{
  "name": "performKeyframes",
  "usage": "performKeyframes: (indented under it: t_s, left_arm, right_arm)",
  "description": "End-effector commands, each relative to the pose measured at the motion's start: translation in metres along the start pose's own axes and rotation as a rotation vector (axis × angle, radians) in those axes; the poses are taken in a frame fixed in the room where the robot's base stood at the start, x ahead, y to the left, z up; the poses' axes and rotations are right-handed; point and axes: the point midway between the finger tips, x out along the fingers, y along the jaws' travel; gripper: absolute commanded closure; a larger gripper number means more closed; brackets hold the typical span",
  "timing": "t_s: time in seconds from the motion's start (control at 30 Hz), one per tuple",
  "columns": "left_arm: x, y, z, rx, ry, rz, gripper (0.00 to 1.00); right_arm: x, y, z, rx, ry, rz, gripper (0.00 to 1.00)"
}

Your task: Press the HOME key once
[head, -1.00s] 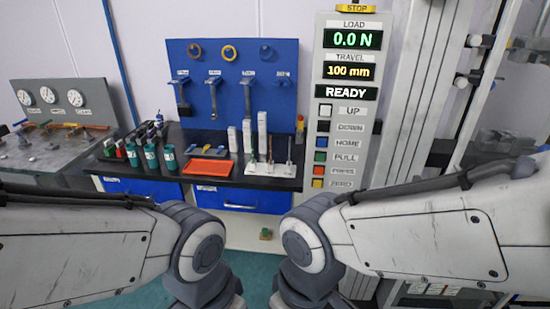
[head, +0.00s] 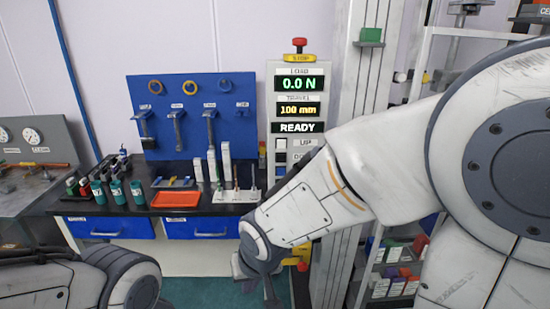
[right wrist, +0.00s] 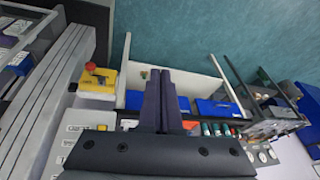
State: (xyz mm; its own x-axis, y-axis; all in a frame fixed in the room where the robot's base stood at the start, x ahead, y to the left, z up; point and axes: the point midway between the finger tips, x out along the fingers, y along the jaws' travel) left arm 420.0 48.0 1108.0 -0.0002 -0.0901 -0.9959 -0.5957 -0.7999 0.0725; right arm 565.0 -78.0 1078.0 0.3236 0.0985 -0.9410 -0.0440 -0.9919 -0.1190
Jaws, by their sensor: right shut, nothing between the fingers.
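The control panel (head: 265,110) stands upright at the middle of the head view, with its displays reading 0.0 N, 100 mm and READY. The UP label (head: 304,143) shows, and the DOWN row is partly covered.
A red stop button (head: 299,42) tops the panel. A black bench at left carries green cups (head: 116,191), an orange tray (head: 176,199) and a white rack (head: 232,196). A yellow box with a red button (right wrist: 97,80) shows in the right wrist view.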

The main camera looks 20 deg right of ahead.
Motion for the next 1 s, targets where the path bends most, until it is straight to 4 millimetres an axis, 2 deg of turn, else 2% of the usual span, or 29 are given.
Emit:
performKeyframes:
  t_s: [0.03, 0.13, 0.2, 0.33, 0.4, 0.53, 1.0]
  left_arm:
    - [-0.034, 0.003, -0.002, 0.0, 0.0, 0.0, 0.5]
    - [-0.065, 0.005, -0.004, 0.001, 0.001, 0.0, 0.5]
    - [-0.085, 0.006, -0.005, 0.002, 0.0, 0.0, 0.5]
    - [-0.108, 0.008, -0.006, 0.002, 0.0, 0.0, 0.5]
    - [-0.116, 0.008, -0.006, 0.002, 0.0, 0.0, 0.5]
    - [-0.12, 0.009, -0.006, 0.003, 0.0, 0.0, 0.5]
    - [-0.119, 0.009, -0.006, 0.003, 0.0, 0.0, 0.5]
  right_arm:
    - [-0.015, 0.014, -0.036, 0.154, 0.058, 0.005, 1.0]
    - [-0.018, 0.044, -0.095, 0.455, 0.195, -0.039, 1.0]
    - [-0.022, 0.066, -0.127, 0.645, 0.271, -0.098, 1.0]
    - [-0.028, 0.1, -0.166, 0.92, 0.371, -0.215, 1.0]
    - [-0.031, 0.112, -0.178, 1.017, 0.401, -0.268, 1.0]
    - [-0.033, 0.123, -0.188, 1.11, 0.428, -0.328, 1.0]
    - [-0.031, 0.125, -0.193, 1.123, 0.433, -0.342, 1.0]
